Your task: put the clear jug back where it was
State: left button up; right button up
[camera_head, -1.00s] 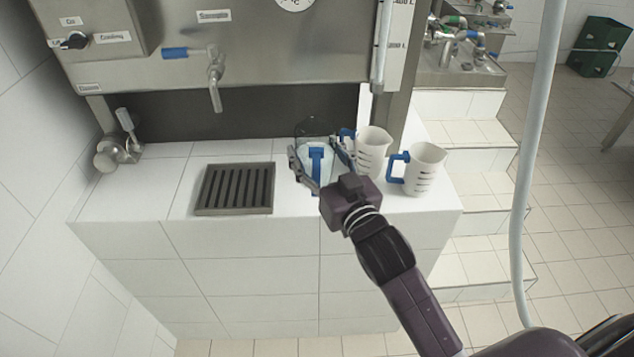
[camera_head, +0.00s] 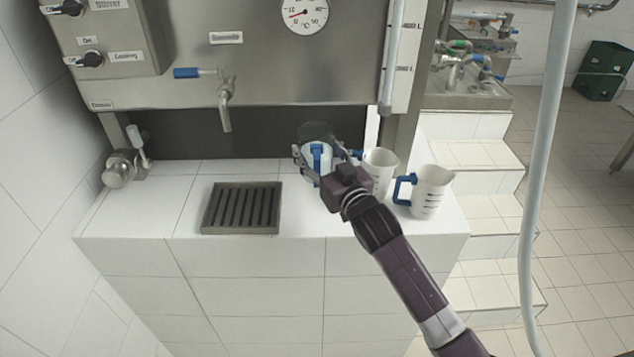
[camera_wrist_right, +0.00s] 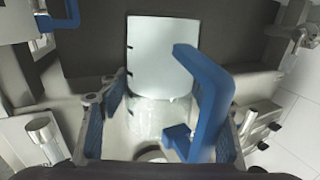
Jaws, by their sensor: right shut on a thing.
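The clear jug (camera_head: 319,132) with its blue handle (camera_head: 319,160) is over the counter, to the right of the drain grate, behind my right gripper (camera_head: 318,156). In the right wrist view my right gripper (camera_wrist_right: 168,118) has its fingers on both sides of the clear jug (camera_wrist_right: 150,108), shut on it; the blue handle (camera_wrist_right: 214,100) points towards the camera. The gripper hides much of the jug's lower part in the head view, so I cannot tell whether its base touches the counter. My left gripper is not in view.
Two white jugs with blue handles, one (camera_head: 382,168) close beside the gripper and one (camera_head: 428,190) further right, stand on the counter (camera_head: 150,215). A drain grate (camera_head: 241,208) lies left. A tap (camera_head: 225,105) hangs above it. A hose (camera_head: 548,150) hangs at right.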

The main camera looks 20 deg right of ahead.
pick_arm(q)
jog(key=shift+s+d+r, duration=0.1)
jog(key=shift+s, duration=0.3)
pick_arm(e)
notch_tip(320, 180, down, 10)
jog(key=shift+r, duration=0.2)
jog(key=o, duration=1.5)
jog(key=shift+f, duration=0.2)
jog(key=shift+s+r, duration=0.1)
jog(key=shift+r, duration=0.05)
jog(key=shift+s, duration=0.35)
jog(key=s, duration=0.3)
jog(key=s+d+b, duration=0.1)
jog(key=s, duration=0.7)
jog(key=shift+d, duration=0.2)
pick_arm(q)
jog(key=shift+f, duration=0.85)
